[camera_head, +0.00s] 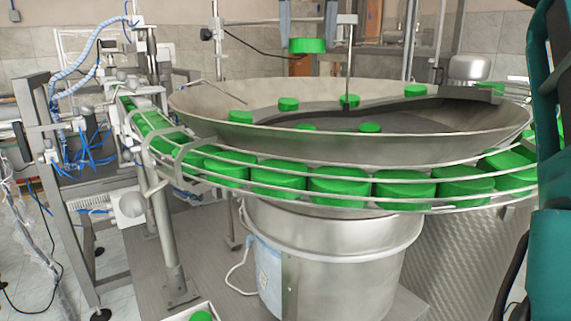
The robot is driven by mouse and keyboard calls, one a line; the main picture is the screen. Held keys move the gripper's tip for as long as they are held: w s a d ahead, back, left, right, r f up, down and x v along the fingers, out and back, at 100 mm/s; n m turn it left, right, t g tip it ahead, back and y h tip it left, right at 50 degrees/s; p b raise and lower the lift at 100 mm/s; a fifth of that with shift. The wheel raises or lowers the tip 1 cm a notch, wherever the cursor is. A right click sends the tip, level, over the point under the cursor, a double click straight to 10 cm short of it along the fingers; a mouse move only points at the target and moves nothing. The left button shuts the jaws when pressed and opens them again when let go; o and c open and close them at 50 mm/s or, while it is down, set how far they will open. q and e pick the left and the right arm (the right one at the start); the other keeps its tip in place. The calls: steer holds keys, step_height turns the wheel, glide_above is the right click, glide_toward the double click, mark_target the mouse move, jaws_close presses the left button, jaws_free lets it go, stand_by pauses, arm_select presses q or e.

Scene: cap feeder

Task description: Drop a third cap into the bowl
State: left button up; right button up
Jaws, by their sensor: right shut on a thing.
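My right gripper (307,38) comes down from the top edge of the view, with a finger on each side. It is shut on a green cap (307,46) and holds it above the back part of the bowl. The wide metal bowl (210,98) sits on a steel drum, and several green caps lie in it, such as one at the left (240,116) and one at the right (415,90). My left gripper is not in view.
A railed track (450,203) full of green caps curves round the front of the bowl. A thin upright rod (348,60) stands by the gripper. A tray (213,308) with a green cap shows at the bottom edge. A machine frame (70,190) stands at left.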

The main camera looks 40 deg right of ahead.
steer(key=f, duration=1.4)
steer(key=shift+s+f, duration=0.2)
steer(key=shift+f, duration=0.1)
step_height(320, 180, down, 4)
steer(key=shift+f, duration=0.5)
steer(key=shift+f+b, duration=0.55)
steer(key=shift+b, duration=0.15)
steer(key=o, duration=0.7)
steer(key=shift+r, duration=0.1)
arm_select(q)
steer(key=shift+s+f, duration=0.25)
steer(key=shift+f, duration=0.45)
arm_select(e)
steer(key=o, duration=0.4)
